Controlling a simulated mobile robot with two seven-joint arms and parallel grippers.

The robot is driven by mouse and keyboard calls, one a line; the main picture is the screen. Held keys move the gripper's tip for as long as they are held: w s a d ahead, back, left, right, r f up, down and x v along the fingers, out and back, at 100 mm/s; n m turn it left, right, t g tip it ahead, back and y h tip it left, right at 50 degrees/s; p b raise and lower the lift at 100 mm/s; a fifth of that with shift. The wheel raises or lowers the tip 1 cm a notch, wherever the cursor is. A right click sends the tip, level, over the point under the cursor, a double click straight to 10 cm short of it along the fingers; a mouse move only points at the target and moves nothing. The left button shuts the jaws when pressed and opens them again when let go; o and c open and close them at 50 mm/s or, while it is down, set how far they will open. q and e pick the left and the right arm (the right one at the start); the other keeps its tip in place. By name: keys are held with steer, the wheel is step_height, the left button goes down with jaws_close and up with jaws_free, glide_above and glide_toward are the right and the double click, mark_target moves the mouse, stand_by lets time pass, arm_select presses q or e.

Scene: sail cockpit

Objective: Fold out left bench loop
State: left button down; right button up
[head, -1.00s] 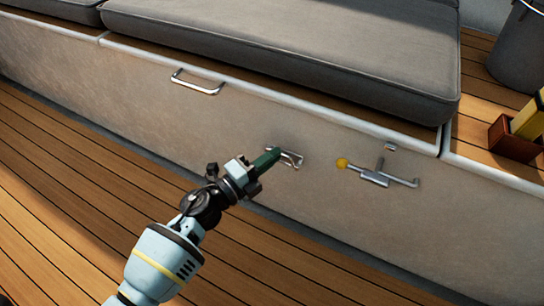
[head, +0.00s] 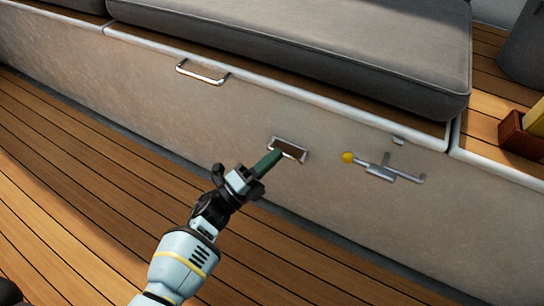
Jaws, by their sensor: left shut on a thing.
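The bench loop is a small metal fitting (head: 297,153) on the pale bench front, mid-picture in the head view, with a rectangular metal surround and a brown inner face. My left gripper (head: 277,156) reaches up to it from below. Its green fingers are closed at the loop's lower left edge, shut on the loop. The fingertips cover part of the loop, so its exact angle from the bench front is hard to tell. My right gripper is out of view.
A bar handle (head: 203,72) is on the bench front up and left. A metal latch with a yellow knob (head: 347,157) is to the right. A grey cushion (head: 310,45) lies on the bench top. The plank floor (head: 90,190) is clear.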

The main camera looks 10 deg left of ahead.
arm_select(q)
steer(key=c, duration=1.5)
jaws_free()
steer(key=shift+c, duration=0.2)
steer(key=p+v, duration=0.2)
steer(key=v, duration=0.6)
